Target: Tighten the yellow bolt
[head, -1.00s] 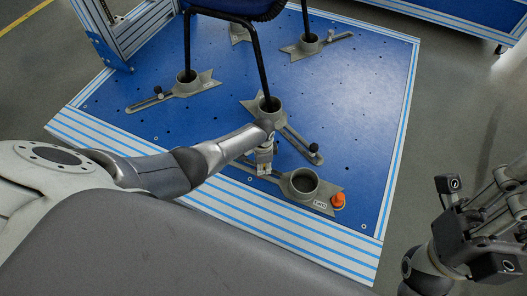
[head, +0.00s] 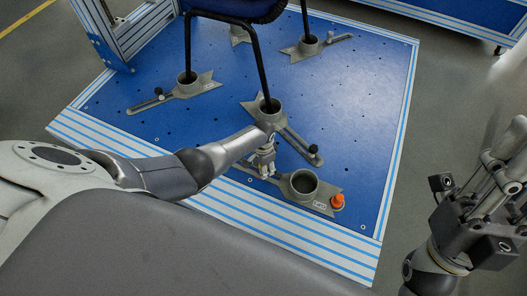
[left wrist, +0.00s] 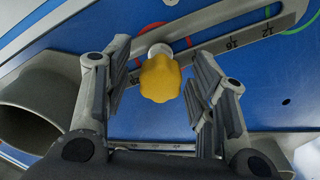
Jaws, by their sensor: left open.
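The yellow bolt (left wrist: 160,79), a lobed knob, sits on a slotted grey metal bar (left wrist: 232,22) in the left wrist view. My left gripper (left wrist: 158,98) is open, with one finger on each side of the bolt and visible gaps between. In the head view my left gripper (head: 264,163) is low over the front clamp base, and the yellow bolt is hidden there. My right gripper (head: 508,180) is at the right edge, away from the platform; its finger opening is unclear.
An empty round socket (head: 304,184) and an orange knob (head: 337,200) are on the front clamp base. Chair legs (head: 263,70) stand in other clamps on the blue platform (head: 365,110). Black knobs (head: 313,149) stick up nearby. The platform's right part is clear.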

